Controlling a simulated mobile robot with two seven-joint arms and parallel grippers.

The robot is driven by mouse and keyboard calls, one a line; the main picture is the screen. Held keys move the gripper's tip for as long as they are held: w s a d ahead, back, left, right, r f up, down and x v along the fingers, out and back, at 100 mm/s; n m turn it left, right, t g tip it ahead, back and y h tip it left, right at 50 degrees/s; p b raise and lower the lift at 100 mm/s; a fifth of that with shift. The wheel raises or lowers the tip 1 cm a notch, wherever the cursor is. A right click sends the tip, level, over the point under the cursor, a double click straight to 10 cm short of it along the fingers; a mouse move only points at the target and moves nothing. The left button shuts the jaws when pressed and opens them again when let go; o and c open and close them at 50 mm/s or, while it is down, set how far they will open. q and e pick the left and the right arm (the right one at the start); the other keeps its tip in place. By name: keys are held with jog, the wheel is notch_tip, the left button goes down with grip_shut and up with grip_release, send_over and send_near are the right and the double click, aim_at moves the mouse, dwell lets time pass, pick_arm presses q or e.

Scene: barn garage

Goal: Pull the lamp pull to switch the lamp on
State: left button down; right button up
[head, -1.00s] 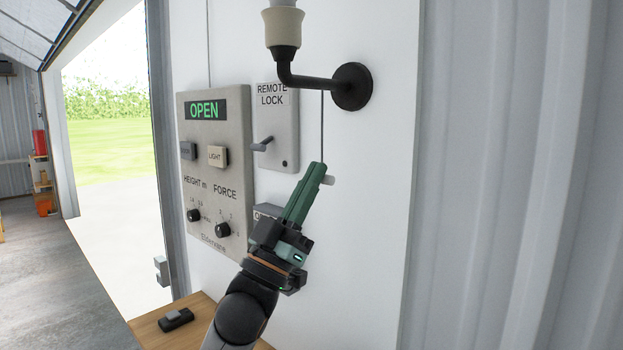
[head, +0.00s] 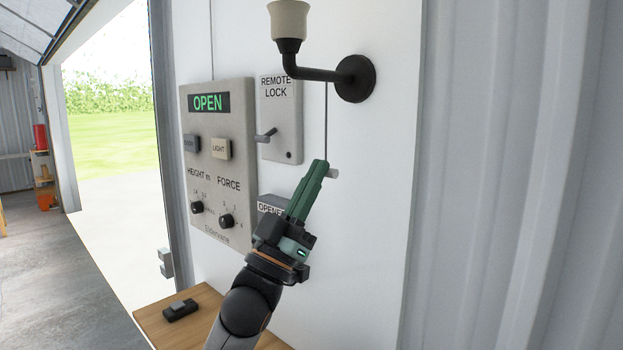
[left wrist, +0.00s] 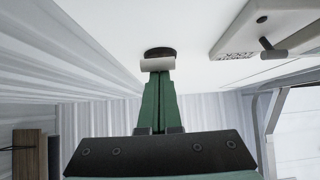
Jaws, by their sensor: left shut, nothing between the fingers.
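The lamp pull is a small white cylinder (head: 334,173) on a thin cord below the wall lamp (head: 289,22). My left gripper (head: 320,163) is shut and empty, with its green fingers pointing up just left of the pull and partly in front of it. In the left wrist view the pull (left wrist: 157,65) lies crosswise just past the fingertips (left wrist: 159,76); I cannot tell whether they touch it. My right gripper is not in view.
A control panel (head: 240,125) reading OPEN and a remote lock box (head: 281,105) with a lever are on the wall to the left. A wooden top (head: 150,318) with a small dark device (head: 180,310) is below. The wall right of the pull is clear.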

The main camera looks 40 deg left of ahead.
pick_arm(q)
jog(key=s+r+b+v, duration=0.1)
jog(key=b+v, duration=0.3)
jog(key=v, duration=0.5)
jog(key=shift+s, duration=0.2)
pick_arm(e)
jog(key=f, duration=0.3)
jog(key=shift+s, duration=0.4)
pick_arm(q)
jog(key=shift+a+f, duration=0.1)
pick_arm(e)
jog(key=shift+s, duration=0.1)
